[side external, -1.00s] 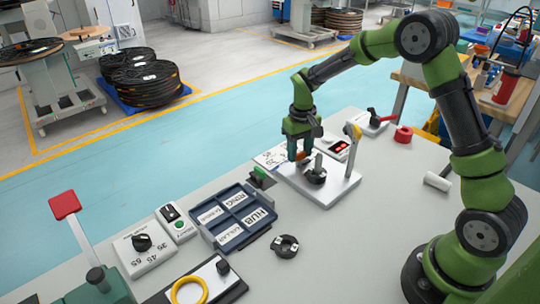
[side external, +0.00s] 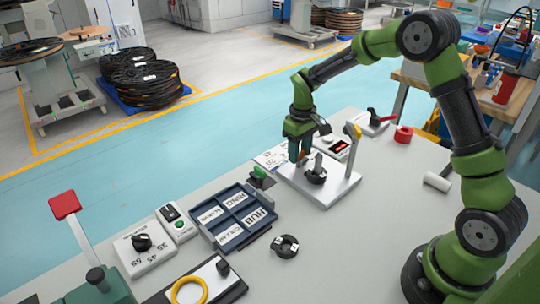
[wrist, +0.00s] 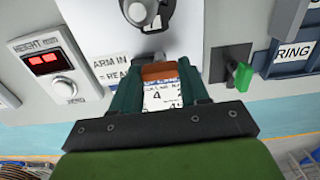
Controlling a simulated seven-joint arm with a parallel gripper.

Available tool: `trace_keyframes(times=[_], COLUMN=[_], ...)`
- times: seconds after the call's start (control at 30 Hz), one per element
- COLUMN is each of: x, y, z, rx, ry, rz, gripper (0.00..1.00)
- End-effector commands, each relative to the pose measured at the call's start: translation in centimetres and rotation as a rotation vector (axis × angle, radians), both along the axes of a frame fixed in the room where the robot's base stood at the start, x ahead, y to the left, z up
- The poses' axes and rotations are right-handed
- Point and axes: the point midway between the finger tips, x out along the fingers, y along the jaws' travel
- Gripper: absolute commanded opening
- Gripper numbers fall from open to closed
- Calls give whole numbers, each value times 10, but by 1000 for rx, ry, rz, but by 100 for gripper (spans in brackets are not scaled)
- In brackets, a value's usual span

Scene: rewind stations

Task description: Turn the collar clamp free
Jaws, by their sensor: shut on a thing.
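The black round collar clamp (side external: 316,175) sits around an upright metal post (side external: 318,160) on a white base plate (side external: 330,196). It also shows at the top of the wrist view (wrist: 143,12), partly cut off. My gripper (side external: 300,155) is low beside the post, on its left. In the wrist view my gripper (wrist: 160,72) is shut on an orange-brown piece (wrist: 159,70), which lies between the fingertips. Whether this piece joins the clamp is hidden.
A blue tray (side external: 211,239) with labelled compartments stands left of the plate. A loose black round part (side external: 285,246) lies in front. A yellow-topped post (side external: 353,131) rises at the plate's far right. A height display box (wrist: 53,62) and green-handled switch (wrist: 242,77) flank my gripper.

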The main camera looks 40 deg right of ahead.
Motion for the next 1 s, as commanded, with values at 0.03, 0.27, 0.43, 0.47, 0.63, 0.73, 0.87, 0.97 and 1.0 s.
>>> trace_keyframes(times=[0.03,0.27,0.43,0.47,0.63,0.73,0.87,0.97,1.0], x=[0,0,0,0,1,1,1,1,1], y=[0,0,0,0,0,0,0,0,0], z=[2,1,0,1,14,33,65,90,100], rx=[0,0,0,0,-1,-1,-1,-1,-1], ry=[-1,-1,0,-1,-3,-7,-8,-8,-7], rz=[2,1,0,0,0,-1,0,0,0], gripper=[46,70,70,70,70,70,70,70,70])
